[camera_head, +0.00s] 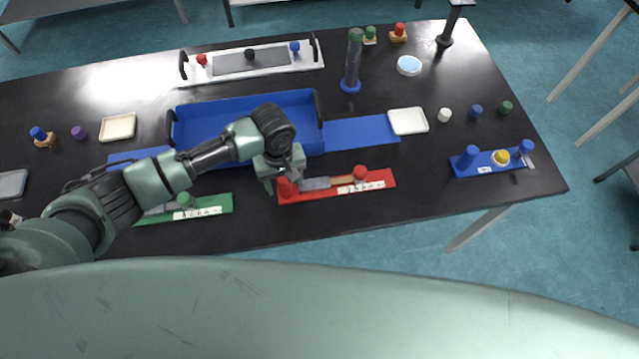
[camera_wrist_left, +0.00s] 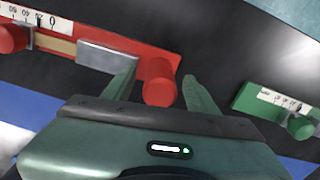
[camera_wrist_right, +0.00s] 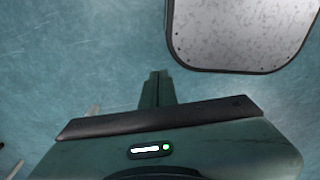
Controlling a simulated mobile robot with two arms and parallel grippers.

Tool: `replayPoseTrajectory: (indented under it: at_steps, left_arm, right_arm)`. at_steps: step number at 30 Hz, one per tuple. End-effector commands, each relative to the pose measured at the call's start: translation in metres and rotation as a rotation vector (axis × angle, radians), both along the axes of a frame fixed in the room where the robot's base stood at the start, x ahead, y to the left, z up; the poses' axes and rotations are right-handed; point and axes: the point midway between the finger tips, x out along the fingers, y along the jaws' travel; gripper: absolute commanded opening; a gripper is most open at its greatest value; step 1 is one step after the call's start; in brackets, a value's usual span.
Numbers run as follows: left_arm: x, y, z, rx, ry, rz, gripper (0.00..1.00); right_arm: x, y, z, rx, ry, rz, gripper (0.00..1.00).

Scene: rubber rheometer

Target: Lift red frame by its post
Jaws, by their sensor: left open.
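The red frame (camera_wrist_left: 110,36) runs off to the upper left there. My right gripper (camera_wrist_right: 157,76) has its fingers together, empty, above the floor, and is absent from the head view.
A green frame (camera_head: 222,204) lies left of the red one, partly behind my left arm. A blue tray (camera_head: 190,116) stands behind, with blue flat panels at its sides. A blue frame (camera_head: 480,166) with a yellow knob is at right. White dishes and small posts stand around.

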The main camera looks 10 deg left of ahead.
Motion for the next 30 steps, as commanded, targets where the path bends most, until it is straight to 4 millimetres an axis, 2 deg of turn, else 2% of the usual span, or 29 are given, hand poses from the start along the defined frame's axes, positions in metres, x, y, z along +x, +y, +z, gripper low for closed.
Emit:
replayPoseTrajectory:
  at_steps: [1, 2, 6, 8, 17, 22, 26, 30]
  left_arm:
    - [0.000, 0.000, 0.000, 0.000, 0.000, 0.000, 0.58]
    - [0.000, 0.000, 0.000, 0.000, 0.000, 0.000, 0.52]
    - [0.000, 0.000, 0.000, 0.000, 0.000, 0.000, 0.13]
    - [0.000, 0.000, 0.000, 0.000, 0.000, 0.000, 0.00]
    - [0.000, -0.001, 0.001, -0.002, -0.001, 0.000, 0.00]
    - [0.001, -0.001, 0.010, -0.003, -0.003, 0.000, 0.00]
    - [0.001, -0.001, 0.028, -0.003, -0.005, -0.001, 0.00]
    - [0.002, -0.001, 0.063, -0.004, -0.008, -0.002, 0.00]
  right_arm:
    - [-0.003, 0.000, -0.001, -0.001, 0.005, 0.000, 0.00]
    - [-0.005, 0.000, -0.001, -0.001, 0.008, 0.000, 0.00]
    - [-0.018, -0.001, -0.002, -0.002, 0.026, 0.001, 0.00]
    - [-0.023, -0.001, -0.002, -0.003, 0.034, 0.001, 0.00]
    - [-0.026, -0.001, -0.002, -0.002, 0.038, 0.001, 0.00]
    - [-0.021, 0.001, -0.003, 0.000, 0.033, 0.000, 0.00]
    - [-0.020, 0.002, -0.006, 0.002, 0.030, -0.001, 0.00]
    - [-0.019, 0.003, -0.011, 0.002, 0.029, -0.001, 0.00]
